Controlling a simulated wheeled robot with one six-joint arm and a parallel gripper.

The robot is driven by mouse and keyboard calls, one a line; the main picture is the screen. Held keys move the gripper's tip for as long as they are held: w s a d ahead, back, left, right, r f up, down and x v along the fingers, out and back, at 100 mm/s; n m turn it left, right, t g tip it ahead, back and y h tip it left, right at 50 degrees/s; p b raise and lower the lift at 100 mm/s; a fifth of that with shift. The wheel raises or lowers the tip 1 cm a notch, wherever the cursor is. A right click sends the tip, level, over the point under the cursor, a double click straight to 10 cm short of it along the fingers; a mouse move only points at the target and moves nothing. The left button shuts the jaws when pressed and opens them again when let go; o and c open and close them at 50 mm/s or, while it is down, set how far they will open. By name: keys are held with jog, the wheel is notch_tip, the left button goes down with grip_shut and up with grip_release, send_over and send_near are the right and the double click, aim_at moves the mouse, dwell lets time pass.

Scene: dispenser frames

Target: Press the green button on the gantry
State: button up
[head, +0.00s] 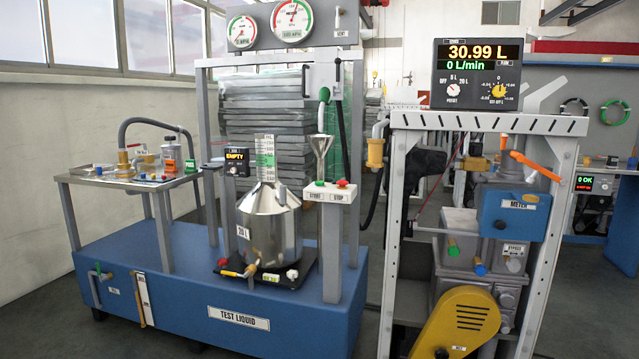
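A small green button (319,183) sits on the left of a white control box (331,194) on the gantry's right post. The label under it appears to read START. A red button (342,183) sits to its right above a label reading STOP. The grey gantry (206,125) stands on a blue base marked TEST LIQUID.
A steel vessel (270,225) stands on the base left of the control box. A black hose (341,110) hangs beside the right post. A dispenser frame (395,230) with a display reading 30.99 L (477,52) stands to the right. A side table (80,178) stands at the left.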

grip_shut()
dwell(0.3)
dwell(1.1)
